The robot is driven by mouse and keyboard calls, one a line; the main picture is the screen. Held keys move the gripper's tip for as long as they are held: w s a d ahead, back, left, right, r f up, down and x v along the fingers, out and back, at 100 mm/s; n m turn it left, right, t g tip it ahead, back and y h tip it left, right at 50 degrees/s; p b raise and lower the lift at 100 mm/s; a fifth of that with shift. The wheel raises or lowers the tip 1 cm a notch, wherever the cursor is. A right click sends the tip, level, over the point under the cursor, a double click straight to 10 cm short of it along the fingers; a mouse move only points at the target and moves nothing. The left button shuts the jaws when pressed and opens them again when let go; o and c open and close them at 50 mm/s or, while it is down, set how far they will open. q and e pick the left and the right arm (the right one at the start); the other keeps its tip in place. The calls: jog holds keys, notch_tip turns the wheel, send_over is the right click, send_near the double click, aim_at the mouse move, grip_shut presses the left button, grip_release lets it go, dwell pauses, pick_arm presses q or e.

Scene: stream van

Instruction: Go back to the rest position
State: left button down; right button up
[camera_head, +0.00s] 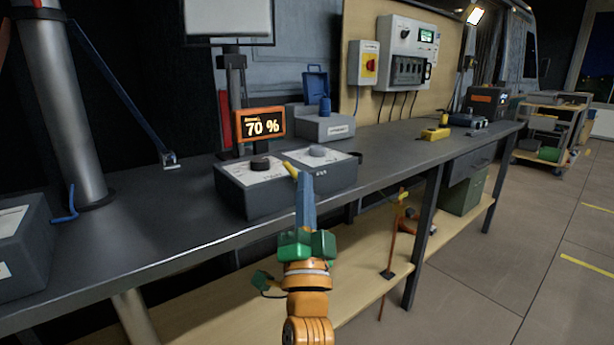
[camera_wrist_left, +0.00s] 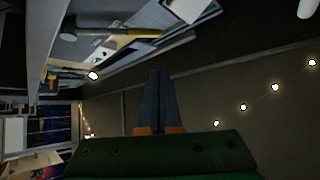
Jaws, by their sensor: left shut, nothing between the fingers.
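My left gripper (camera_head: 304,178) is in front of the grey control box (camera_head: 262,198) on the workbench. Its blue fingers are together, pointing up and away from me, with nothing between them. Its green body and orange wrist are below, in front of the bench edge. In the left wrist view the shut fingers (camera_wrist_left: 159,85) also show, with clear space around the tips. The box has a dark knob (camera_head: 260,163) and a light grey knob (camera_head: 317,151) on top. A small yellow piece (camera_head: 290,169) shows just beside the fingertips; I cannot tell whether they touch. My right gripper is not in view.
The dark workbench (camera_head: 150,228) runs from left to far right, with a wooden shelf (camera_head: 330,292) below. A display reading 70 % (camera_head: 261,124) stands behind the box. A metal column (camera_head: 66,100) rises at left.

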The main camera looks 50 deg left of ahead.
pick_arm(q)
jog(key=shift+b+v, duration=0.35)
jog(key=shift+v, duration=0.85)
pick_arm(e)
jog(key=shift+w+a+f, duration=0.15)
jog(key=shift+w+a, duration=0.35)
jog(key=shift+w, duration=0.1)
